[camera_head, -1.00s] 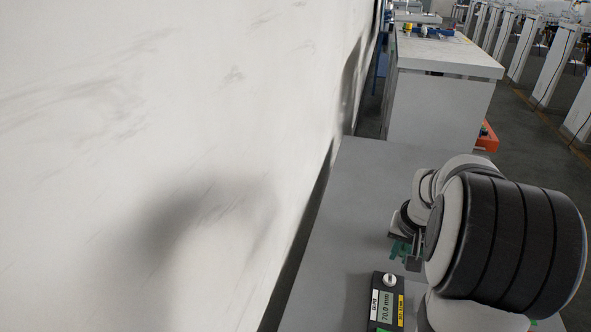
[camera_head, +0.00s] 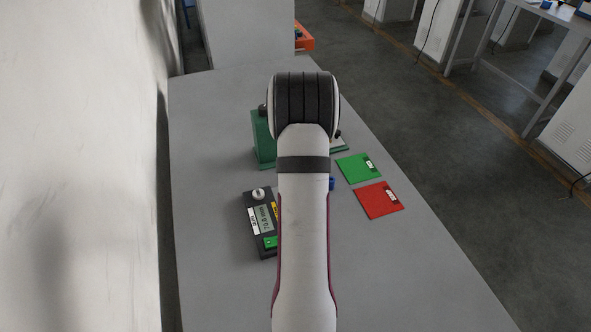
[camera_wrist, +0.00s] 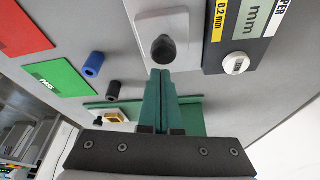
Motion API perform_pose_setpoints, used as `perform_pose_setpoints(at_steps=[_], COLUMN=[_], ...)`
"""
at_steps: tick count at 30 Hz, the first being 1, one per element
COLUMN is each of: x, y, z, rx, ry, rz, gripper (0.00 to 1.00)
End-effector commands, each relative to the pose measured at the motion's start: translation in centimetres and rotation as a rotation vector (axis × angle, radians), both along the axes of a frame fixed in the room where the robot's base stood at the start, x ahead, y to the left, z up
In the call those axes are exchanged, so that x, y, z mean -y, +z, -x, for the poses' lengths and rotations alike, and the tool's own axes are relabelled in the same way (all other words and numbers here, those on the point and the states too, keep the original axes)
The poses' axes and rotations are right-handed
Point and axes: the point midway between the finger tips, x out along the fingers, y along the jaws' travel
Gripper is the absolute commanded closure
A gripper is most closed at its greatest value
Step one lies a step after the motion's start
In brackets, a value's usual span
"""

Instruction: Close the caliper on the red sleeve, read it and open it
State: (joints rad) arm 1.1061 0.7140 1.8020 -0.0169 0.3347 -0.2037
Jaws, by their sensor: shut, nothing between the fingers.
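The readout box (camera_head: 262,222) lies on the table left of my arm in the head view. It has a lit display, a pale round knob and a green patch. In the wrist view, the box (camera_wrist: 258,30) is at top right with its white knob. A pale plate with a black knob (camera_wrist: 164,48) is just beyond my fingertips; I cannot tell if they touch. My gripper (camera_wrist: 165,78) has green fingers, shut and empty. A green stand (camera_head: 263,140) is partly hidden by my arm; its base (camera_wrist: 195,118) shows behind the fingers. I see no red sleeve.
A blue sleeve (camera_wrist: 93,63) and a black sleeve (camera_wrist: 113,90) stand apart on the table. A green PASS card (camera_head: 358,168) and a red card (camera_head: 379,200) lie to the right. The table's front right is clear. A white wall runs along the left.

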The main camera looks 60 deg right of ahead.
Motion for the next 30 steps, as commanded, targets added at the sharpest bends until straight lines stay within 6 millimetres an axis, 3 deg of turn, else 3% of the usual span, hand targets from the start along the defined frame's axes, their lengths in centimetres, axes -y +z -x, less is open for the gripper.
perform_pose_setpoints(at_steps=[12, 21, 30], x=[-0.6, -3.6, -3.9], y=[0.0, 0.0, 0.0], z=[0.4, 3.3, 3.6], rx=[0.0, 0.0, 0.0], ry=[0.0, 0.0, 0.0], rz=[0.0, -0.001, -0.001], gripper=[1.0, 1.0, 1.0])
